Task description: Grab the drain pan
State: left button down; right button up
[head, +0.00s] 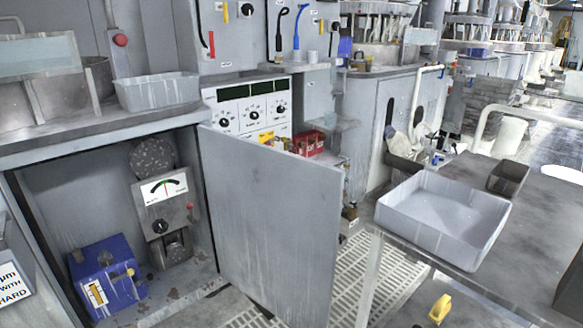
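A large, pale, rectangular open pan (477,247), which looks like the drain pan, sits upright on the grey table at the right. Its inside looks empty, and its near left corner is close to the table's edge. A similar, smaller pale tub (157,92) stands on the counter at the left, so I cannot be sure which of the two is the drain pan. Neither of my grippers shows in the head view, and nothing is seen touching either container.
A small dark tray (508,178) lies just behind the large pan. An open cabinet door (270,225) stands out left of the table. A blue box (105,278) sits inside the cabinet.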

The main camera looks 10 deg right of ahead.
aim_at(508, 177)
jog(key=i+j+z, duration=0.1)
jog(key=i+z, duration=0.3)
jog(key=i+j+z, duration=0.2)
jog(key=i+z, duration=0.2)
